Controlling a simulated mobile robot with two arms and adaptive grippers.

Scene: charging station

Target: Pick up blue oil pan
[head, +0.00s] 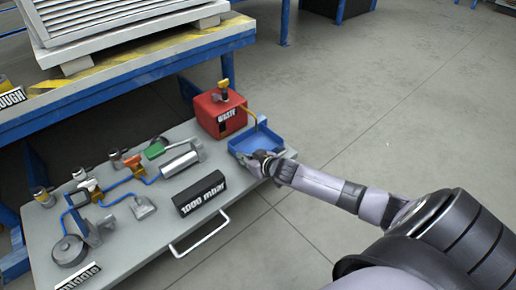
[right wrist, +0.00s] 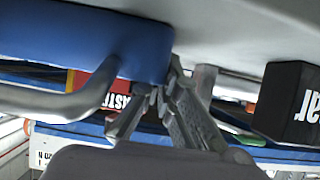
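The blue oil pan (head: 256,137) is a shallow tray at the right end of the grey cart, just in front of the red waste box. My right gripper (head: 265,158) is at the pan's near edge. In the right wrist view the pan's blue wall (right wrist: 90,38) fills the upper left. There the gripper fingers (right wrist: 160,95) are at the end of that wall, one tip overlapping its edge. Whether they are clamped on it is hidden. My left gripper is in neither view.
The red waste box (head: 220,114) has a thin yellow tube toward the pan. A black "1000 mbar" block (head: 200,195), valves and blue tubing stand on the grey cart (head: 150,235). Its handle (head: 200,238) sticks out in front. A blue-framed workbench (head: 130,75) is behind. The floor at right is clear.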

